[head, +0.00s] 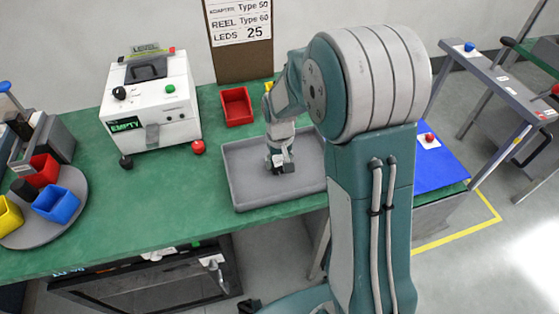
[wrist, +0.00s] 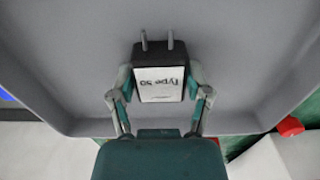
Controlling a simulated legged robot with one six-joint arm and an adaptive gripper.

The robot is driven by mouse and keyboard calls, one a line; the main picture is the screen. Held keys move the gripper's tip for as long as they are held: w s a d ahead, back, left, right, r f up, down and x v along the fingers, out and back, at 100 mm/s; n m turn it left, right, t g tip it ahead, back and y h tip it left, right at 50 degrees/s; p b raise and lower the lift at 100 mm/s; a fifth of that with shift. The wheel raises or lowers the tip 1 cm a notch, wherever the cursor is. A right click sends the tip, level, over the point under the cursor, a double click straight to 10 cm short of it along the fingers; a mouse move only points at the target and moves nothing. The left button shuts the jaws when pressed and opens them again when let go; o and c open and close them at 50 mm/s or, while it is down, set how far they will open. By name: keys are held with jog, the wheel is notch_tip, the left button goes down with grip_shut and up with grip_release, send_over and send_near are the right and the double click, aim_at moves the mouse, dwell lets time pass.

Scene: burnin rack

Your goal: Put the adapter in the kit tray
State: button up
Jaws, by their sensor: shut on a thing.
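The adapter (wrist: 160,72) is a black block with two metal prongs and a white label reading "Type 50", upside down in the wrist view. My gripper (wrist: 159,88) is shut on it, one finger on each side. The kit tray (head: 245,186) is a shallow grey tray on the green bench in the head view, and its grey floor fills much of the wrist view (wrist: 235,60). My gripper (head: 280,164) is over the inside of the tray, low down. Whether the adapter touches the tray floor I cannot tell.
A red bin (head: 236,106) stands behind the tray. A white machine marked "EMPTY" (head: 150,100) is to the left. A round grey turntable (head: 75,205) with coloured bins is at the far left. A blue mat (head: 440,168) lies right of my arm. A sign board (head: 240,62) stands behind.

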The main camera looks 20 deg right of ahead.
aim_at(280, 161)
jog(key=o, duration=1.2)
notch_tip(280, 161, up, 11)
jog(key=s+r+t, duration=0.2)
jog(key=s+r, duration=0.1)
jog(key=s, duration=0.4)
jog(key=s+r+t, duration=0.1)
jog(key=s+r, duration=0.2)
jog(key=s, duration=0.4)
jog(key=s+r+t, duration=0.2)
jog(key=s+r, duration=0.2)
jog(key=s, duration=0.3)
jog(key=shift+s+r+t, duration=0.1)
jog(key=shift+t, duration=0.2)
